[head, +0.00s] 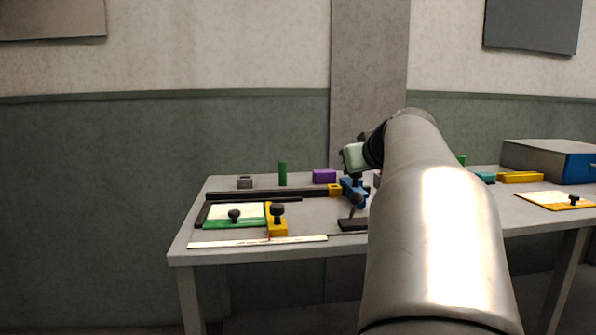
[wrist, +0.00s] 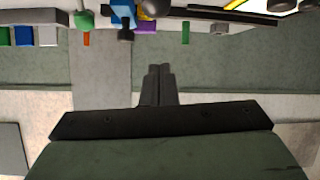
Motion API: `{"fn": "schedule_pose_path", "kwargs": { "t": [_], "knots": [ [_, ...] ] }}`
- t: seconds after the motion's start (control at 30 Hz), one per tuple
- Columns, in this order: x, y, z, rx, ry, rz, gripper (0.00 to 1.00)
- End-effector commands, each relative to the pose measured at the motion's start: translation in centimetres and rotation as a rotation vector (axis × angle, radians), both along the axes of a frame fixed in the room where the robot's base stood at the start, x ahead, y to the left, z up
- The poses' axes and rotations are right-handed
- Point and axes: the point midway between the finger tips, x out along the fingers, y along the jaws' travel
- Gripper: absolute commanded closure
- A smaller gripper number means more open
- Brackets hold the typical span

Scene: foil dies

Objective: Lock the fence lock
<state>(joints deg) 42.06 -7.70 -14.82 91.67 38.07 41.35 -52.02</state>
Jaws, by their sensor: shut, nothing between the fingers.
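A dark fence bar (head: 265,194) runs along the table, with a small yellow block (head: 334,190) on it and a blue block (head: 348,184) at its right end. A lever with a dark ball knob (head: 356,199) stands tilted on a black base (head: 352,225) just in front. I cannot tell for certain which part is the fence lock. My gripper (head: 356,182) is by the blue block, partly hidden by my arm; I cannot tell if they touch. In the wrist view my gripper (wrist: 158,68) is shut and empty, and the blue block (wrist: 122,14) is at the top.
A green-edged white plate with a black knob (head: 235,215) and a yellow block with a black knob (head: 278,222) are at left. A white ruler (head: 258,241) lies along the front edge. Purple (head: 324,176) and green (head: 283,173) pieces stand behind. A grey box (head: 540,158) is at right.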

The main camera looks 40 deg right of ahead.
Motion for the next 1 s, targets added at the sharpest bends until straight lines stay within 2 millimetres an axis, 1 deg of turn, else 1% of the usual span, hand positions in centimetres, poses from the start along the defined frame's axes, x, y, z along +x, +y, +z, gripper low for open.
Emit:
{"fn": "schedule_pose_path", "kwargs": {
  "t": [0.03,0.1,0.2,0.3,0.4,0.9,1.0],
  "knots": [
    [-0.9,0.6,0.6,-0.002,-0.002,0.002,1.0],
    [-2.1,1.2,1.3,-0.002,-0.002,0.001,1.0],
    [-3.4,2.0,2.1,-0.001,-0.001,0.001,1.0],
    [-4.4,2.5,2.6,0.001,0.001,0.002,1.0],
    [-5.0,2.8,2.9,0.001,0.002,0.002,1.0],
    [-5.2,2.9,3.0,0.002,0.002,0.002,1.0],
    [-4.8,3.2,2.7,0.011,0.012,0.011,1.0]
  ]
}}
